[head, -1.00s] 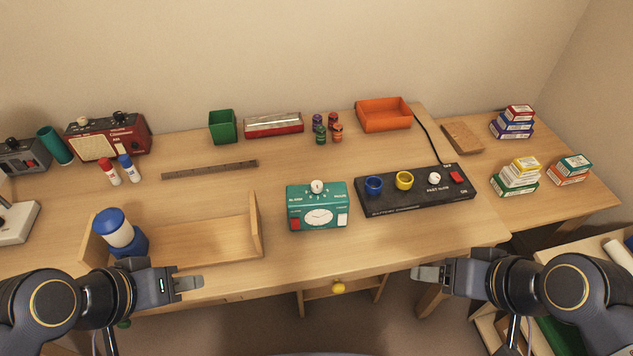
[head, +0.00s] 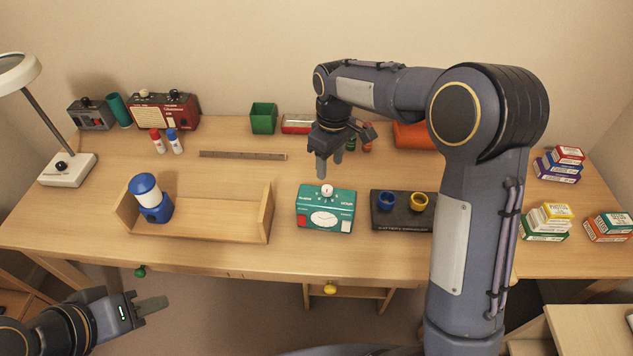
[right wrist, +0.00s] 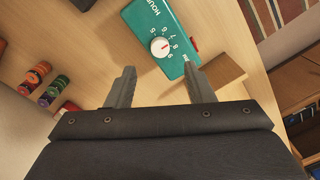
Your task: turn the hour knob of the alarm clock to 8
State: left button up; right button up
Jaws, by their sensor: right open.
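The teal alarm clock (head: 325,222) stands on the desk with a white round hour knob (head: 327,191) on its top. In the right wrist view the knob (right wrist: 159,47) sits beside printed numbers, 5 to 9 among them; I cannot surely read its setting. My right gripper (head: 329,166) is open and empty, pointing down above and just behind the clock. In the right wrist view its fingertips (right wrist: 159,69) are apart, with the knob beyond the gap between them. My left gripper (head: 150,305) is low at the left, off the desk's front edge; its finger gap is unclear.
A black panel (head: 388,222) with blue and yellow cups stands right of the clock, partly hidden by my right arm. A wooden tray (head: 215,228) with a blue lantern (head: 150,198) stands left. A ruler (head: 243,156) lies behind; desk between tray and clock is clear.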

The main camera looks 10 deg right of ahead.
aim_at(328, 188)
notch_tip(328, 188, down, 8)
jog(key=shift+a+r, duration=0.1)
jog(key=shift+a, duration=0.05)
dwell(0.3)
jog(key=c, duration=1)
